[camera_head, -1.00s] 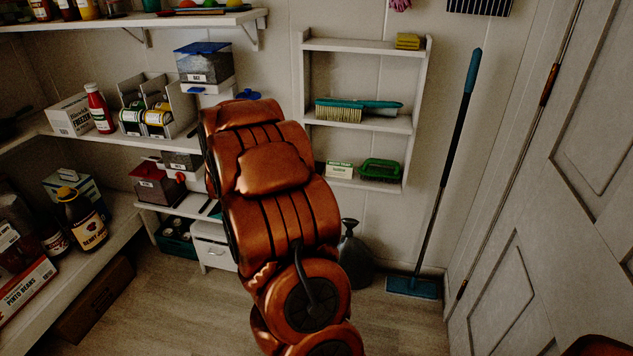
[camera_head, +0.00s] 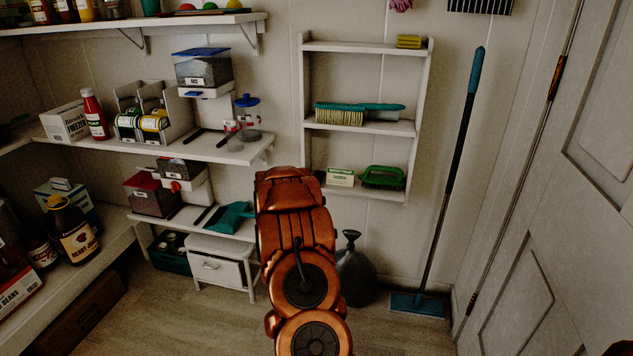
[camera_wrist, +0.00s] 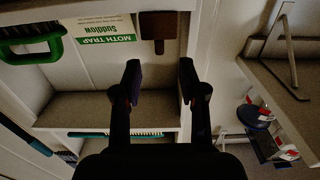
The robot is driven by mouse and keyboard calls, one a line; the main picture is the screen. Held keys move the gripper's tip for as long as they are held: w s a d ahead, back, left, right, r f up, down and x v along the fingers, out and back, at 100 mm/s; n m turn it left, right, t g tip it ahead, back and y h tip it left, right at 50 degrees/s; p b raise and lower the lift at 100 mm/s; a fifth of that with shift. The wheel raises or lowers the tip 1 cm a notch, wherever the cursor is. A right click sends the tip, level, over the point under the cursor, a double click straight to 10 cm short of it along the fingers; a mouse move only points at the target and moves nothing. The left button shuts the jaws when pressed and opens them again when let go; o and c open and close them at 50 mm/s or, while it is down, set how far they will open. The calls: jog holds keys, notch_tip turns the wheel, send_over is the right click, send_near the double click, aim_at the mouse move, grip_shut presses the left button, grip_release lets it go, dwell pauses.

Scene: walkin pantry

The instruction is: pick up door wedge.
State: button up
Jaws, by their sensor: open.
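A brown, block-shaped thing with a narrow tab, which looks like the door wedge (camera_wrist: 158,26), is at the top middle of the wrist view, beside the white and green moth trap box (camera_wrist: 104,34). My gripper (camera_wrist: 160,82) is open and empty, its two dark fingers apart. In the picture the wedge lies beyond the fingertips, in line with the gap between them, and touches neither finger. In the head view my arm covers the gripper, and I cannot make out the wedge there.
The moth trap box also shows in the head view (camera_head: 340,177) on the small wall shelf's lowest board, next to a green brush (camera_head: 383,177). A hand brush (camera_head: 340,115) lies on the board above. A blue broom (camera_head: 450,180) leans right; a dark bag (camera_head: 354,270) stands below.

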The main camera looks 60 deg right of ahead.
jog(key=shift+b+x, duration=0.6)
jog(key=shift+x, duration=2.45)
jog(key=shift+c, duration=0.3)
grip_shut()
